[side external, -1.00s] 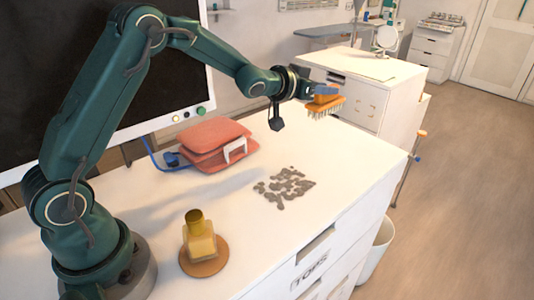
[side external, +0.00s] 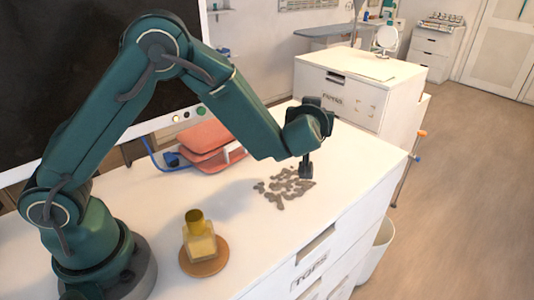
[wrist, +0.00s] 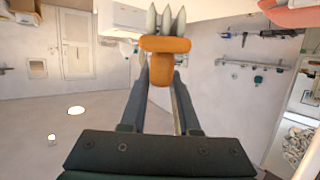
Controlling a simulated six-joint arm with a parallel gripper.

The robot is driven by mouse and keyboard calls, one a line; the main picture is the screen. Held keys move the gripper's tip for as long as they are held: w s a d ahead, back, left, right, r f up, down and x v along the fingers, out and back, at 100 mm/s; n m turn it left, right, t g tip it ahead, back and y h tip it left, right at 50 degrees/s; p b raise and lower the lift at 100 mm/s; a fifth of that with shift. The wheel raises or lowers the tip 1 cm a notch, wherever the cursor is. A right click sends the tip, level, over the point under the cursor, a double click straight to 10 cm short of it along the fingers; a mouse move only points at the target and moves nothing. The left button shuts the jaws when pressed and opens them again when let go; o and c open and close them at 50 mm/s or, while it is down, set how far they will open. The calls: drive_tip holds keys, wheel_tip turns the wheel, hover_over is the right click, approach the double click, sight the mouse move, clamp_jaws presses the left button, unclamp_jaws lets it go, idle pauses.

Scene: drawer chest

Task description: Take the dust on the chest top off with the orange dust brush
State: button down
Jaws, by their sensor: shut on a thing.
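The orange dust brush (wrist: 166,46) is held between the fingers of my gripper (wrist: 162,75) in the wrist view. Its pale grey bristles point to the top of that picture. Grey-brown dust (side external: 276,188) lies in a scattered patch on the white chest top (side external: 345,200). My wrist stands above the far right side of this patch and covers part of it in the picture. I cannot tell whether the bristles touch the chest top.
A yellow bottle (side external: 200,243) stands on a round brown coaster (side external: 204,268) near my base. A folded red pile (side external: 207,140) lies behind my forearm, beside a dark screen (side external: 60,80). A second white chest (side external: 345,98) stands behind. The chest top's front right is clear.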

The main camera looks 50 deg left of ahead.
drive_tip(key=shift+s+a+f+n+g+y, duration=0.3)
drive_tip(key=shift+s+f, duration=0.55)
drive_tip(key=shift+f, duration=0.65)
drive_tip(key=shift+s+a+f+n+g+y, duration=0.35)
drive_tip(key=shift+s+f, duration=0.45)
drive_tip(key=shift+f, duration=0.75)
drive_tip(key=shift+s+a+f+n+g+y, duration=0.15)
drive_tip(key=shift+s+a+f+n+y, duration=0.2)
drive_tip(key=shift+s+f, duration=0.85)
drive_tip(key=shift+s+d+f, duration=0.1)
drive_tip(key=shift+d+f, duration=0.05)
drive_tip(key=shift+f, duration=0.65)
drive_tip(key=shift+s, duration=2.55)
drive_tip(key=shift+w, duration=3.1)
drive_tip(key=shift+s+d, duration=0.15)
drive_tip(key=shift+d, duration=1.05)
drive_tip(key=shift+s+a, duration=0.1)
drive_tip(key=shift+s, duration=2.8)
drive_tip(key=shift+w, duration=3.1)
wheel_tip(320, 180, up, 8)
drive_tip(key=shift+s, duration=0.15)
